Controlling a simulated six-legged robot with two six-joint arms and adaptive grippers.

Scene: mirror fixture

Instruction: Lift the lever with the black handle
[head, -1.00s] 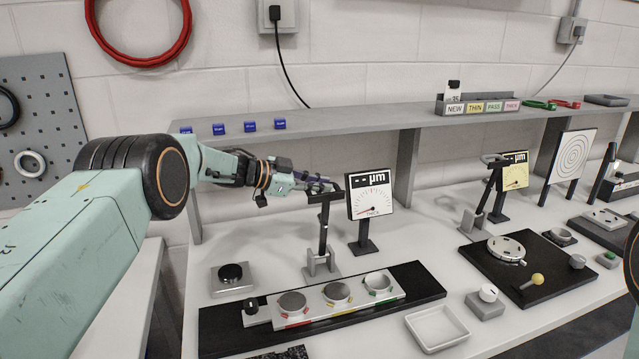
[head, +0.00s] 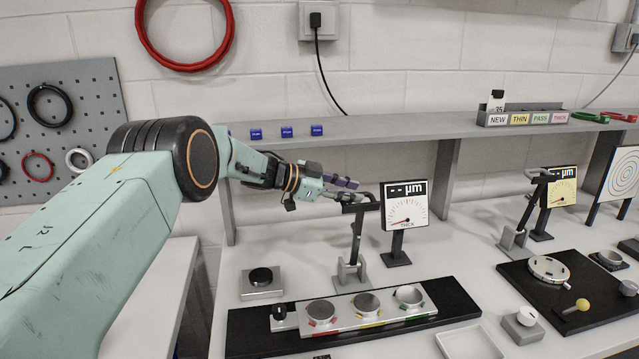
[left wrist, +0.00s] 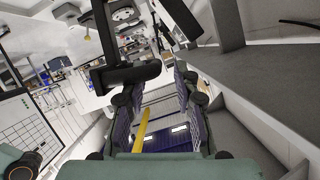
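A near lever (head: 356,240) with a black handle (head: 361,205) stands upright on a small grey bracket, left of a white thickness gauge (head: 406,207). My left gripper (head: 356,190) comes in from the left, and its tips are at the handle. Its fingers are apart, one above the other in the head view. In the left wrist view the fingers (left wrist: 158,85) are open, with the black handle (left wrist: 125,76) lying near the tips. Whether they touch it I cannot tell. A second, similar lever (head: 525,205) stands farther right. My right gripper is not in view.
A grey shelf (head: 400,131) runs behind and above the gripper, with small blue blocks on it. In front of the lever is a black board (head: 459,301) with several round cups. A white tray (head: 468,342) and a turntable board (head: 525,285) stand to the right.

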